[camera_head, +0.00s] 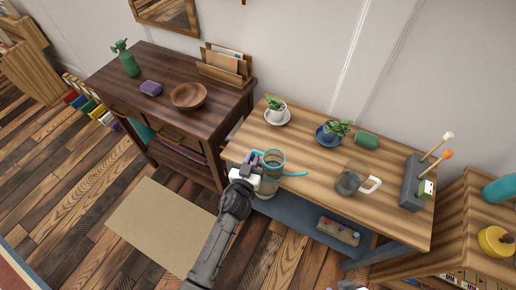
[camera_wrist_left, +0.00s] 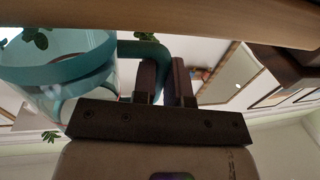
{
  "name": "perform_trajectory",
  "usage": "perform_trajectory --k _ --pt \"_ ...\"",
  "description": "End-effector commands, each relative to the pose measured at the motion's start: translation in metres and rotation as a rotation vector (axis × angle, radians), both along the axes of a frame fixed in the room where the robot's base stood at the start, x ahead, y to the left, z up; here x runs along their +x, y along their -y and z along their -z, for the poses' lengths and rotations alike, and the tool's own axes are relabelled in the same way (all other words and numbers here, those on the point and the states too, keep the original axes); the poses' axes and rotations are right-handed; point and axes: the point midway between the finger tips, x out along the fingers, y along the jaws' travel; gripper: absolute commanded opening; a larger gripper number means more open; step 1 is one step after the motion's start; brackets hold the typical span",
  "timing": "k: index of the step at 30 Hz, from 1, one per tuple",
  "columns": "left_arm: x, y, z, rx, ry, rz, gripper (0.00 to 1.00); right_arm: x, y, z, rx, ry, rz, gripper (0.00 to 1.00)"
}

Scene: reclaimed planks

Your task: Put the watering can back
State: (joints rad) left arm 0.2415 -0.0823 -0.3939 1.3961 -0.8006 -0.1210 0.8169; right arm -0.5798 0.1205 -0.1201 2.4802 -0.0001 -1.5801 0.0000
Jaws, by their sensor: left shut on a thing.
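The watering can (camera_head: 269,182) has a clear body, a teal rim, a teal handle and a thin teal spout pointing right. It is at the front left edge of the light wooden table (camera_head: 302,150), overlapping that edge in the head view. I cannot tell whether it touches the table. My left gripper (camera_head: 249,167) is shut on its handle, on the can's left side. In the left wrist view, the can's teal rim (camera_wrist_left: 60,62) fills the upper left, and the handle runs to the gripper fingers (camera_wrist_left: 166,80).
The table holds a plant in a white cup (camera_head: 277,117), a blue-potted plant (camera_head: 328,133), a green cylinder (camera_head: 366,140), a glass mug (camera_head: 348,183) and a grey block (camera_head: 412,186). A dark desk (camera_head: 165,95) stands left. Open tabletop lies right of the can.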

Motion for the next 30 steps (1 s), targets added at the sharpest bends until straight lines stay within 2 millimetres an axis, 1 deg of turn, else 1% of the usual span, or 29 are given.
perform_trajectory --k 1,3,8,10,15,18,30 --pt "0.006 0.002 0.001 -0.002 0.002 0.000 0.00 0.000 -0.001 0.004 0.002 0.000 0.002 0.43" --pt "0.011 0.003 0.000 -0.001 0.002 0.000 0.00 0.000 -0.001 0.005 0.004 0.000 0.002 0.43" --pt "0.017 0.005 -0.001 -0.001 0.003 0.000 0.00 0.000 -0.002 0.006 0.005 0.000 0.004 0.43" --pt "0.022 0.007 0.000 -0.001 0.003 0.000 0.00 0.000 -0.002 0.009 0.005 0.000 0.004 0.43" --pt "0.045 0.014 0.001 -0.001 0.003 0.000 0.00 0.000 -0.002 0.020 0.005 -0.001 0.004 0.43" --pt "0.054 0.017 0.000 -0.003 0.002 0.000 0.00 0.000 -0.001 0.023 0.004 -0.001 0.003 0.43" --pt "0.053 0.017 0.001 -0.001 0.001 0.000 0.00 0.000 0.001 0.024 -0.004 0.000 -0.003 0.43"
